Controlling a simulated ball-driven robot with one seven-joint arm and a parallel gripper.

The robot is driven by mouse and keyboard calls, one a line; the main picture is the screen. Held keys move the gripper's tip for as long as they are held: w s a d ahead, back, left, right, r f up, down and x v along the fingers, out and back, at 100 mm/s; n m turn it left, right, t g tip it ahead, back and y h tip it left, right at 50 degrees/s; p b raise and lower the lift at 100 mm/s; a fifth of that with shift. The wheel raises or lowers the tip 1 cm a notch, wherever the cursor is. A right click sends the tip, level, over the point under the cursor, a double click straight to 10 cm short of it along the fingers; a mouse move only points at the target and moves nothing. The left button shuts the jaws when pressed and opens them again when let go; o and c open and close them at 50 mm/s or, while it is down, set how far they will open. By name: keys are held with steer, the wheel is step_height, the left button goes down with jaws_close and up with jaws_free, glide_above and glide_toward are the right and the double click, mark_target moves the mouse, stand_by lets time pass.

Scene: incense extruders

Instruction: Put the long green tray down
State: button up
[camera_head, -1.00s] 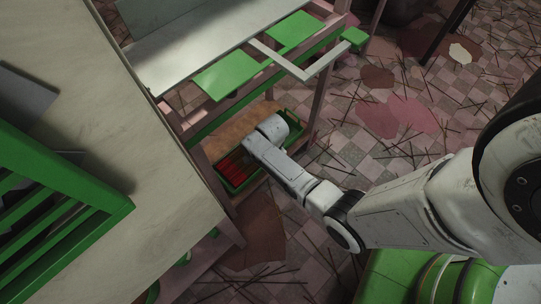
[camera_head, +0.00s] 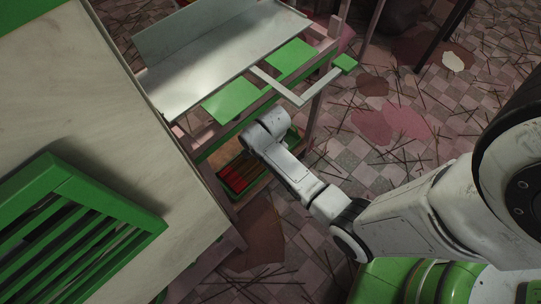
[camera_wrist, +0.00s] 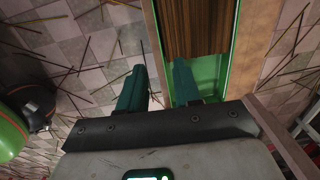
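The long green tray (camera_head: 223,188) rests on the low wooden shelf under the workbench, with red sticks at its near end. My wrist hides its middle in the head view. In the wrist view the tray (camera_wrist: 216,86) holds brown sticks (camera_wrist: 195,25) at its far part. My gripper (camera_wrist: 160,68) is open. Its left dark green finger is outside the tray's left wall and its right finger is over the inside, with the wall seen between them. Both fingers look apart from the wall; their height above it is hard to tell.
The workbench (camera_head: 215,65), with green panels (camera_head: 232,101) on its near side, stands above the shelf. A pale table (camera_head: 90,110) with a green slatted rack (camera_head: 75,225) is at left. Sticks and stains lie on the tiled floor (camera_head: 430,115); open floor is right of the shelf.

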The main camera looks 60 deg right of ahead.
steer(key=s+a+r+n, duration=0.5)
steer(key=r+n, duration=0.3)
steer(key=n, duration=0.2)
steer(key=s+a+r+n, duration=0.6)
steer(key=s+r+n, duration=0.1)
steer(key=n, duration=0.3)
steer(key=shift+r+n+t, duration=0.3)
steer(key=shift+r+n, duration=0.1)
